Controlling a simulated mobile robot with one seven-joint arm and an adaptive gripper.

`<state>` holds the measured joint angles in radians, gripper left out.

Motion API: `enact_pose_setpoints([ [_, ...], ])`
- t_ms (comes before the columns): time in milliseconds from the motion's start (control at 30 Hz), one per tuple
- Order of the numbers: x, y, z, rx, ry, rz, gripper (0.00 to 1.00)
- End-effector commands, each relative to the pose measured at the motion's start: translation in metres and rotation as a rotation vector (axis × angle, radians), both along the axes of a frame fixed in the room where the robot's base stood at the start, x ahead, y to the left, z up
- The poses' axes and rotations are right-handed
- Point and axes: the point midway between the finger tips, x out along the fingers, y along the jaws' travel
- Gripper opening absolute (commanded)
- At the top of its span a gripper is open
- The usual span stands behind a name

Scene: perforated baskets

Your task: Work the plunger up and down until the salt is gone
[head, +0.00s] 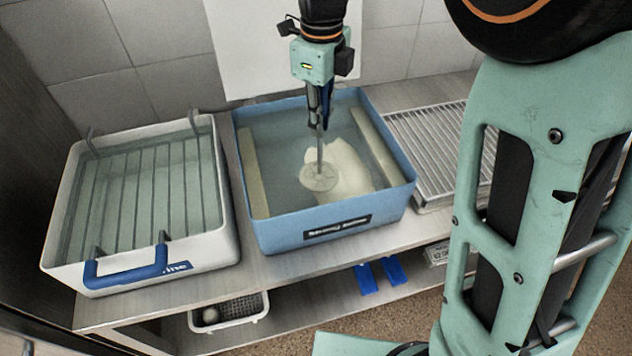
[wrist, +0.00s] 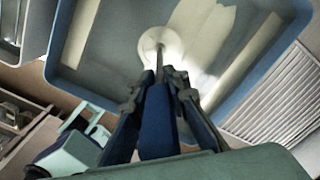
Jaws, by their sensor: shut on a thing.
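My gripper (head: 318,103) is shut on the upper part of a plunger over the blue tub (head: 311,236). The plunger (head: 319,178) has a thin grey rod and a round pale disc at its lower end. The disc is down inside the tub, at or in the liquid. A pale, whitish mass of what looks like salt (head: 347,172) lies beside and behind the disc. In the wrist view the gripper (wrist: 165,80) points down the rod to the disc (wrist: 155,43). The gripper hides the plunger's handle. I cannot tell whether the disc touches the tub's floor.
A white tub (head: 215,262) with a wire rack and blue handle stands left. A slatted metal rack (head: 430,140) lies right. The blue tub has pale strips along both side walls. A small basket (head: 230,312) and blue items (head: 380,274) are on the lower shelf.

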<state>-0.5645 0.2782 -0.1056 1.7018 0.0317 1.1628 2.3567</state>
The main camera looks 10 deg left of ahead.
Motion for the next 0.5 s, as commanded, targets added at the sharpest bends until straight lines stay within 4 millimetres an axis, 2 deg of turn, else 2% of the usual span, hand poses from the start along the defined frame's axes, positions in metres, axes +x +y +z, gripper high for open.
enact_pose_setpoints([
  [33,0.000,0.000,-0.007,0.001,0.000,0.000,0.00],
  [300,0.000,0.000,-0.031,0.000,0.000,0.000,0.00],
  [500,0.000,0.000,-0.030,0.002,-0.002,0.000,0.00],
])
